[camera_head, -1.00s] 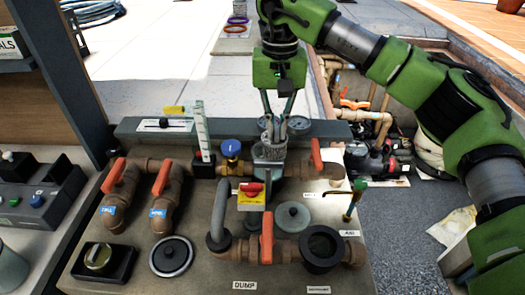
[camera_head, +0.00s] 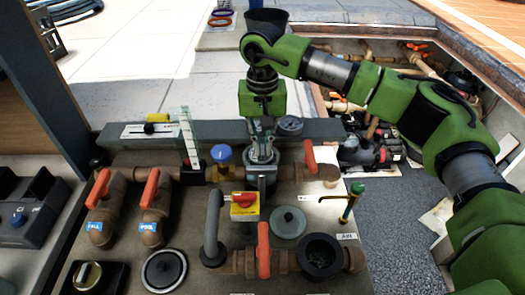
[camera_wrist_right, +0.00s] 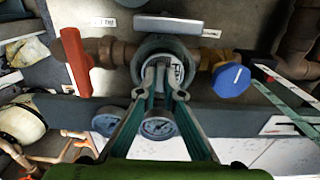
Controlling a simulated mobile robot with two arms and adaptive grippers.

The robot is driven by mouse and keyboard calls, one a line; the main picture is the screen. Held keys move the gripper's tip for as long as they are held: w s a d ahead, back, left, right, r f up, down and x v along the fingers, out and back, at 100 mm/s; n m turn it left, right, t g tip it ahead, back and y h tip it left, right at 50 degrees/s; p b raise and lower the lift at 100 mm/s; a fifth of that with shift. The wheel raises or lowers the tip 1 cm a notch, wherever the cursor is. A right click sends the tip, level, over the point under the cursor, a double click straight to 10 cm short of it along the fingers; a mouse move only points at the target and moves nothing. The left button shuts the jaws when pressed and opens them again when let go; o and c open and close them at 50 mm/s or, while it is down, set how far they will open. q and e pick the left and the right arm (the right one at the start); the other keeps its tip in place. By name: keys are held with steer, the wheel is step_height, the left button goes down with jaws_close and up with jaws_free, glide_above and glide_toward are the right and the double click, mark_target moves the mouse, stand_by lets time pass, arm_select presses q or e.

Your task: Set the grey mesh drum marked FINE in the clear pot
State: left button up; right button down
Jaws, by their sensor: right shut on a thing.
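My right gripper (camera_head: 262,153) points straight down at the grey strainer body in the middle of the pipe board. It is shut on the grey mesh drum, which shows in the right wrist view (camera_wrist_right: 177,74) with part of a white label between the fingertips (camera_wrist_right: 164,84). The label is too small to read fully. The drum is at the mouth of the pot (camera_head: 260,181), whose round rim surrounds it in the wrist view (camera_wrist_right: 137,68). Fingers hide much of the drum, and I cannot tell whether it touches the pot's floor. My left gripper is not in view.
A blue-knobbed valve (camera_head: 222,154) and an orange-handled valve (camera_head: 310,155) flank the pot. A gauge (camera_head: 290,125) stands close behind. A red-and-yellow switch (camera_head: 244,204) and a grey round lid (camera_head: 288,222) are in front. A black-collared opening (camera_head: 321,256) is at front right.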

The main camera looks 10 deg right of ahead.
mark_target(263, 150)
step_height(263, 150, down, 3)
steer(key=shift+r+p, duration=0.1)
steer(key=shift+p, duration=0.25)
steer(key=c, duration=2.2)
jaws_free()
steer(key=shift+w+r, duration=0.1)
steer(key=shift+r, duration=0.2)
step_height(263, 150, up, 11)
steer(key=b, duration=0.3)
steer(key=shift+r+b, duration=0.2)
steer(key=shift+b, duration=0.1)
